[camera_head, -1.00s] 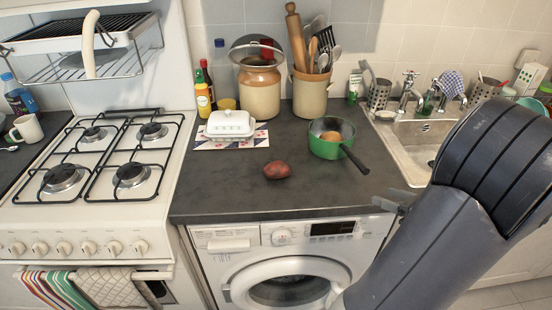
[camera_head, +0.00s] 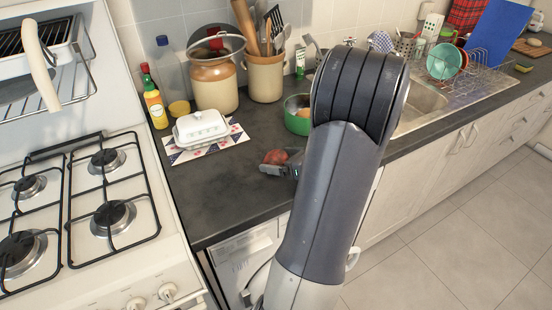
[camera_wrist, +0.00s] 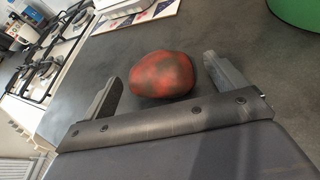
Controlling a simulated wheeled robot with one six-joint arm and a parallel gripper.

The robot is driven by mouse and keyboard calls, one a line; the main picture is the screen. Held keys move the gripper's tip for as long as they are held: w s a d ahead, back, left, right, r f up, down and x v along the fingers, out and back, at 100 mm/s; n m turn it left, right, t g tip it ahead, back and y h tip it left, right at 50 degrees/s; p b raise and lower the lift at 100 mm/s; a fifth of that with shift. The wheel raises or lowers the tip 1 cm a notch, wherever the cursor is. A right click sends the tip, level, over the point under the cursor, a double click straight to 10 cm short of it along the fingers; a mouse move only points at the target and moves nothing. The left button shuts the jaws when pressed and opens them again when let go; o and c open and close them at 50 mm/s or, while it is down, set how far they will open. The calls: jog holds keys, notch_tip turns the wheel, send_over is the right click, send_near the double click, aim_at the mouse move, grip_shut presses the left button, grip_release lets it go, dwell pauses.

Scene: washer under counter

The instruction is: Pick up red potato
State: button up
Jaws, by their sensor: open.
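The red potato (camera_head: 275,157) lies on the dark counter (camera_head: 217,205), in front of the green pan (camera_head: 297,124). In the wrist view the potato (camera_wrist: 162,74) is reddish with dark patches. My gripper (camera_wrist: 168,82) is open, with one finger to the left of the potato and one to the right. The potato sits slightly beyond the fingertips, more toward the right finger, and does not appear gripped. In the head view my gripper (camera_head: 278,170) is at the near side of the potato, and my arm hides part of the counter behind it.
A white butter dish (camera_head: 200,127) stands on a patterned mat (camera_head: 228,141) to the left of the potato. The green pan also shows at the upper right of the wrist view (camera_wrist: 296,12). A gas stove (camera_head: 75,200) borders the counter on the left. Jars stand behind.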

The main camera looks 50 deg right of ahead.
jog(key=shift+w, duration=0.1)
jog(key=shift+c, duration=0.2)
jog(key=c, duration=1.1)
